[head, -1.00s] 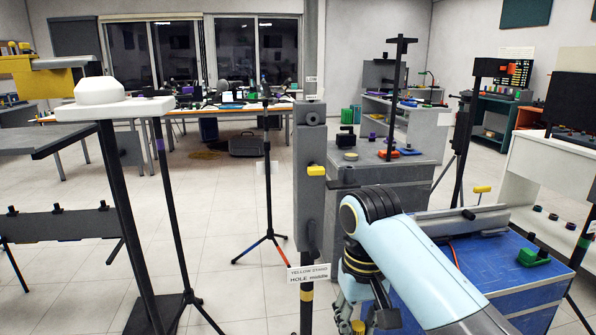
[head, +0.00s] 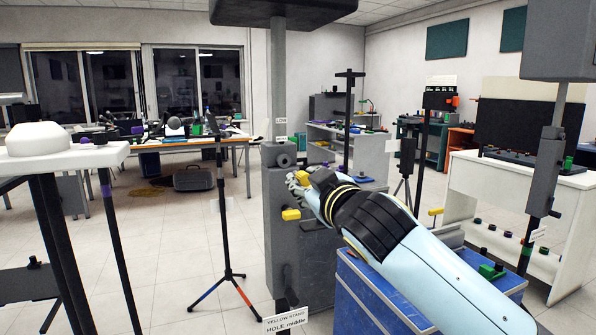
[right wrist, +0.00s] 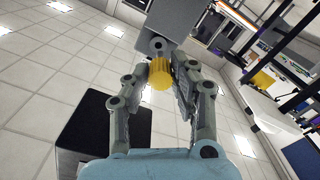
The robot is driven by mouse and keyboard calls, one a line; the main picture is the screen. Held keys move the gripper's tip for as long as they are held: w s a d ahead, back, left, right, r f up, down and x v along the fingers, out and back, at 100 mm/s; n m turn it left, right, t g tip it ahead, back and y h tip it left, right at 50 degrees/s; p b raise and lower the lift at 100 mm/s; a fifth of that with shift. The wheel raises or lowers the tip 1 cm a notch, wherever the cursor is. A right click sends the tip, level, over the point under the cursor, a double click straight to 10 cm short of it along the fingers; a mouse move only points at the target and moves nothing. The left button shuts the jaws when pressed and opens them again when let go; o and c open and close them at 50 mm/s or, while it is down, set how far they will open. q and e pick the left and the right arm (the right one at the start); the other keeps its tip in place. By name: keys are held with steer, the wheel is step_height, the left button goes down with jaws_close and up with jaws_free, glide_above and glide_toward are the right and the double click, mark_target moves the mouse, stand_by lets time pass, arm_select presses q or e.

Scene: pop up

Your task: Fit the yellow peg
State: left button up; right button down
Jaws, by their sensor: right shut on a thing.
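The yellow peg (right wrist: 160,75) shows in the right wrist view between the fingers of my right gripper (right wrist: 163,84), which is shut on it. A grey block (right wrist: 168,22) with a round dark hole lies just beyond the peg; I cannot tell if the peg touches it. A sign reads "YELLOW STAND HOLE middle". My left gripper is out of view.
A blue cabinet (head: 372,290) stands under my right arm. A white-topped table (head: 85,157) is at the left and a tripod (head: 224,240) is left of the stand. A grey post (head: 546,170) is at the right. The floor between table and tripod is clear.

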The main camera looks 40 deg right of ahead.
mark_target(300, 172)
steer(key=shift+a+r, duration=0.1)
steer(key=shift+r, duration=0.4)
steer(key=shift+w+d, duration=0.2)
steer(key=shift+w, duration=0.4)
steer(key=shift+p+x, duration=0.3)
steer(key=shift+x, duration=1.3)
steer(key=shift+w, duration=0.2)
steer(key=shift+x, duration=1.95)
